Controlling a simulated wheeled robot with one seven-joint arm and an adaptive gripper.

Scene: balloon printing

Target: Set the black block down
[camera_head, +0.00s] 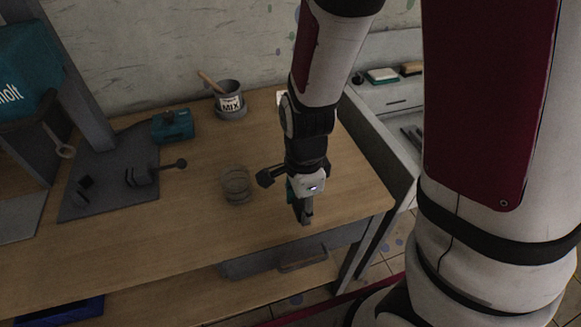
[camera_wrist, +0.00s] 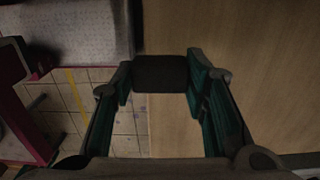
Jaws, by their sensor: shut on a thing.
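My gripper (camera_wrist: 162,82) is shut on the black block (camera_wrist: 160,73), which sits between its two green-sided fingertips in the wrist view. In the head view my gripper (camera_head: 304,214) points down over the right part of the wooden table (camera_head: 215,262), near the right edge. The block is hard to make out there, against the dark fingers. The wrist view shows the block over the table edge line, with wood to the right and tiled floor to the left. I cannot tell how far the block is above the tabletop.
A clear glass (camera_head: 237,186) stands just left of my gripper. A pot marked MIX (camera_head: 229,98) and a teal device (camera_head: 173,126) stand farther back. A press with a dark base plate (camera_head: 108,197) is at the left. The front middle of the table is bare.

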